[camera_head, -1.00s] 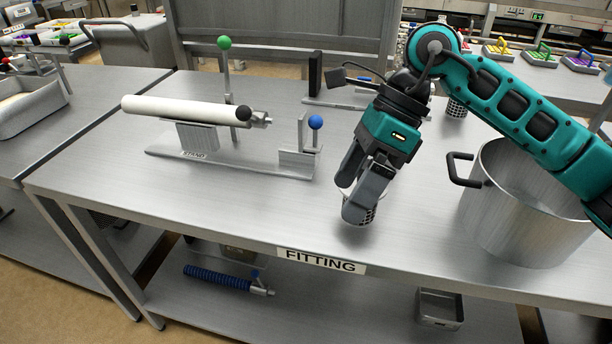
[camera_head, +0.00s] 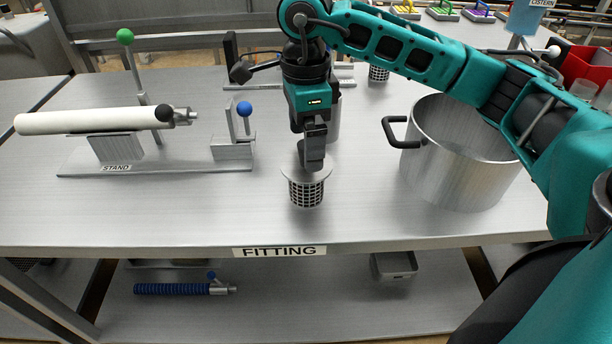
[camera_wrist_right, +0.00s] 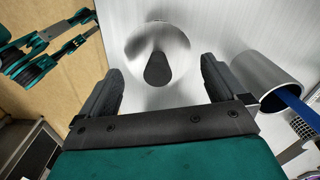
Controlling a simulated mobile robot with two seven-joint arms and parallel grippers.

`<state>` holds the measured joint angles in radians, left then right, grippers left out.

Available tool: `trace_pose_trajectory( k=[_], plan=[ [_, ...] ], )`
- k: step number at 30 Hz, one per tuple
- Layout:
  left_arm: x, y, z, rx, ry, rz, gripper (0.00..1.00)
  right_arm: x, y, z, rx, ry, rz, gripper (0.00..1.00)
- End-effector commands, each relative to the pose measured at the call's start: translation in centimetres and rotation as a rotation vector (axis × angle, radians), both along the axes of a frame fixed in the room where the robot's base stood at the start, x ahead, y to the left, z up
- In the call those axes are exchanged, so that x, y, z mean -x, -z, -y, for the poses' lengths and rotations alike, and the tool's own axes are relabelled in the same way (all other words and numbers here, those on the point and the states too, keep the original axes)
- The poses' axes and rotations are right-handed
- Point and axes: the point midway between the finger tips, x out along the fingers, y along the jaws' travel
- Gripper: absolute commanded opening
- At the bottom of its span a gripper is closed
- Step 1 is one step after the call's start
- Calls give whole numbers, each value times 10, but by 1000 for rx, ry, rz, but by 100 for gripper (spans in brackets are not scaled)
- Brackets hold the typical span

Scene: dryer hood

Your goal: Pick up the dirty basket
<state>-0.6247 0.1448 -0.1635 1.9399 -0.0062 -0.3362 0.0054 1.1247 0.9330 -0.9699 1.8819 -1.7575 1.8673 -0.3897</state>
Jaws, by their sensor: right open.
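A perforated metal basket (camera_head: 305,192) with a wide round rim stands upright on the table near its front edge in the head view. In the right wrist view its round rim (camera_wrist_right: 180,35) lies beyond the fingers, with a dark oval part in the middle. My right gripper (camera_head: 313,162) points down directly over the basket. Its two fingers (camera_wrist_right: 158,85) are apart with nothing held between them. A second perforated basket (camera_head: 378,74) stands at the back of the table. I cannot tell dirt on either one.
A large steel pot (camera_head: 455,165) with a black handle stands right of the basket. A stand (camera_head: 120,165) holding a white tube (camera_head: 85,121) is to the left. A metal cylinder (camera_wrist_right: 268,75) stands close beside the gripper. Table front right of the FITTING label is clear.

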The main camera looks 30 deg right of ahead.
Motion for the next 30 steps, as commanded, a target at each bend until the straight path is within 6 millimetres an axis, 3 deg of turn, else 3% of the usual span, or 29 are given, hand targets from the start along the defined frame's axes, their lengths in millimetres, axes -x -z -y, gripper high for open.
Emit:
trace_pose_trajectory(
  k=[10,19,30],
  plan=[
    [0,-5,0,2,-1,1,40,3,46,-1,-1,1,-4,98],
    [0,-5,0,2,-3,1,40,3,51,-1,0,0,-1,98],
    [0,-5,0,2,-3,1,40,3,51,-1,-1,0,-1,63]
  ],
)
